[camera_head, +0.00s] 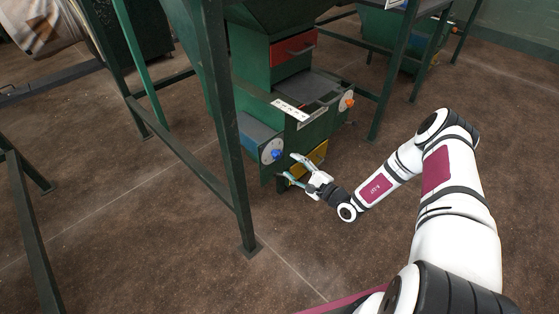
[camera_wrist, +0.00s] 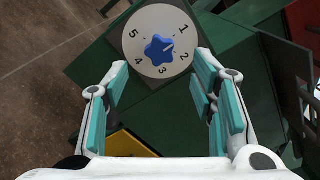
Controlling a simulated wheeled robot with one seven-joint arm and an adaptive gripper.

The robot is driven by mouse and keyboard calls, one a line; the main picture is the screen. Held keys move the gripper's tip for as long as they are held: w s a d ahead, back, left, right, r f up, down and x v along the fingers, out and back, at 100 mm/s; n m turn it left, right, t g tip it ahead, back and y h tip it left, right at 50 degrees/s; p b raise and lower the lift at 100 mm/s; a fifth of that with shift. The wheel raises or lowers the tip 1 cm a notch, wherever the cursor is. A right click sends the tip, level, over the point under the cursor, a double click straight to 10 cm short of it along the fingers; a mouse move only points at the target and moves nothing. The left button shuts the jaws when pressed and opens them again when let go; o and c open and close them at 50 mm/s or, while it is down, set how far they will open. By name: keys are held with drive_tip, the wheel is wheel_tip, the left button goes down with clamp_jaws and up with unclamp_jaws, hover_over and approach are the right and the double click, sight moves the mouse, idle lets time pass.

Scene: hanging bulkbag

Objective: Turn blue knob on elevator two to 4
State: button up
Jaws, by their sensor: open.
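The blue knob (camera_head: 276,154) is on a round pale dial (camera_head: 266,147) on the green machine's front, at the left. In the wrist view the star-shaped blue knob (camera_wrist: 158,50) sits in the middle of the white dial (camera_wrist: 150,22), numbered 1 to 5. A small pale mark on the knob points to the upper right, roughly toward the 1; the 4 is at the lower left. My gripper (camera_head: 289,168) is open and empty, just right of and below the dial. In the wrist view its fingers frame the lower part of the dial, apart from the knob.
An orange knob (camera_head: 347,103) is on another dial at the machine's right. A yellow part (camera_head: 315,155) lies low behind my gripper. A red drawer front (camera_head: 293,47) is above. A dark green post (camera_head: 228,130) stands left of the dial. The brown floor in front is clear.

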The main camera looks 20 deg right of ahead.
sight(279, 156)
drive_tip(key=b+x, duration=0.2)
drive_tip(key=x, duration=0.5)
drive_tip(key=shift+w+a, duration=0.1)
drive_tip(key=shift+w, duration=0.1)
drive_tip(key=c, duration=1.2)
